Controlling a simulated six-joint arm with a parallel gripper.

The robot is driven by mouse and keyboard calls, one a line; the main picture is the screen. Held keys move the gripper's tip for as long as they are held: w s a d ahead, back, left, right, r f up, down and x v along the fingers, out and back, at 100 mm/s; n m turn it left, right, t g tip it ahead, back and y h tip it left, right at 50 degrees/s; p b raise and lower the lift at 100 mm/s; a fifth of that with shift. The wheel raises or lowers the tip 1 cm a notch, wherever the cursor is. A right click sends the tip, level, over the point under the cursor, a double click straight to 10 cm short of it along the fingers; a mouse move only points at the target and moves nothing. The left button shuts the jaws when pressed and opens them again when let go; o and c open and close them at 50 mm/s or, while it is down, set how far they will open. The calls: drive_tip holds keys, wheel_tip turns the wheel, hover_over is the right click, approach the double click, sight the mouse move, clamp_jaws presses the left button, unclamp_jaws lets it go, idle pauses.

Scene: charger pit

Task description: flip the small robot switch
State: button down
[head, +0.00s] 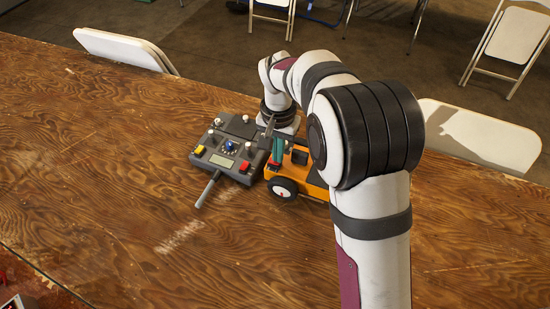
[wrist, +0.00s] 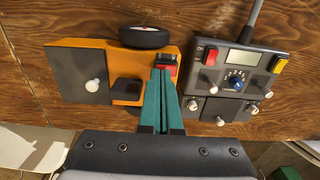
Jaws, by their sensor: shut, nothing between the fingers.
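The small robot is an orange wheeled box (head: 312,182) with a black-and-white wheel, partly hidden behind my arm in the head view. In the wrist view its orange body (wrist: 120,63) shows a dark top panel and a black block. A small red switch (wrist: 167,60) sits in a dark housing at its edge nearest the controller. My gripper (wrist: 162,72) has teal fingers, closed together and empty, with their tips right at the switch. I cannot tell whether they touch it. In the head view my gripper (head: 277,150) points down at the robot's left end.
A grey controller box (head: 228,150) with knobs, red and yellow buttons, a display and an antenna stands close to the left of the robot. The wooden table (head: 110,200) is clear to the front and left. White folding chairs (head: 125,50) stand around the table.

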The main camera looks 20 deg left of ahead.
drive_tip(key=shift+f, duration=0.4)
drive_tip(key=shift+r, duration=3.55)
drive_tip(key=s+d+r+m+y, duration=0.1)
drive_tip(key=s+d+r+m, duration=0.15)
drive_tip(key=s+d, duration=0.6)
drive_tip(key=s+d+r+m, duration=0.1)
drive_tip(key=s+d+r, duration=0.35)
drive_tip(key=d, duration=0.65)
drive_tip(key=s+d+f+m, duration=0.1)
drive_tip(key=s+f, duration=0.1)
drive_tip(key=s, duration=0.3)
drive_tip(key=s+d+f+m, duration=0.1)
drive_tip(key=s+d+f, duration=0.1)
drive_tip(key=s, duration=0.4)
drive_tip(key=shift+y, duration=0.4)
